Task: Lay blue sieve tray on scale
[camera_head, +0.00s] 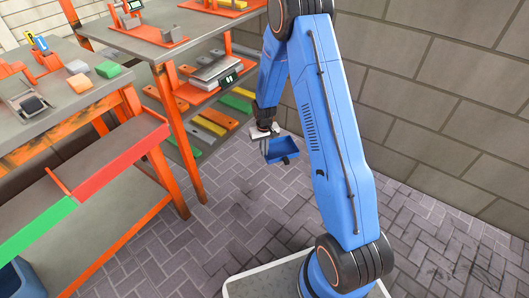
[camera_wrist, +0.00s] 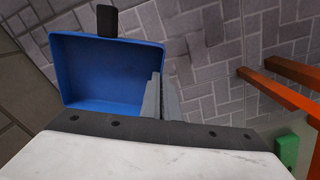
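The blue sieve tray (camera_head: 281,150) hangs in the air below my gripper (camera_head: 266,133), tilted, over the paved floor. In the wrist view, the tray (camera_wrist: 108,70) is an open blue box with a dark tab at its far edge. The grey fingers of my gripper (camera_wrist: 161,98) close on its right wall. A scale (camera_head: 215,73) with a pale flat plate and a small dark display sits on a shelf of the orange rack, left of my gripper. The plate's top looks bare, though the shelf above partly covers the view. The tray is apart from the scale.
Coloured planks (camera_head: 213,123) lie on the shelves around and under the scale. Orange posts (camera_head: 180,140) frame the rack. A workbench (camera_head: 60,100) with blocks and a red-and-green front edge stands left. A brick wall (camera_head: 430,90) is behind my arm. Paved floor (camera_head: 225,225) is clear.

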